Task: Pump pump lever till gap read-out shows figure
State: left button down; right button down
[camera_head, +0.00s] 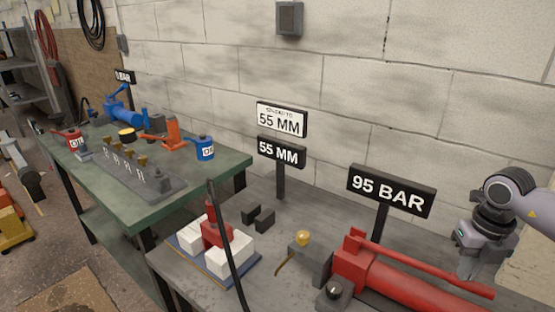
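The red pump (385,286) lies on the grey bench at the lower right, its long red pump lever (430,266) slanting down to the right, close above the body. The black gap read-out (280,152) shows 55 MM. The white card (281,120) above it also shows 55 MM; its small top line is hard to read. A red tool (214,232) stands between white blocks (230,259). My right gripper (469,268) points down near the lever's outer end; contact and finger opening are unclear. My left gripper is out of view.
A black pressure sign (390,191) reads 95 BAR behind the pump. A black hose (228,245) rises in front of the white blocks. A grey block with a yellow knob (303,238) stands left of the pump. A green bench (215,186) holds a blue pump (124,114) and oil cans.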

jog(key=shift+a+f, duration=0.1)
jog(key=shift+f, duration=0.5)
notch_tip(320, 180, up, 8)
jog(key=p, duration=0.5)
jog(key=shift+r, duration=0.2)
jog(key=shift+f, duration=0.1)
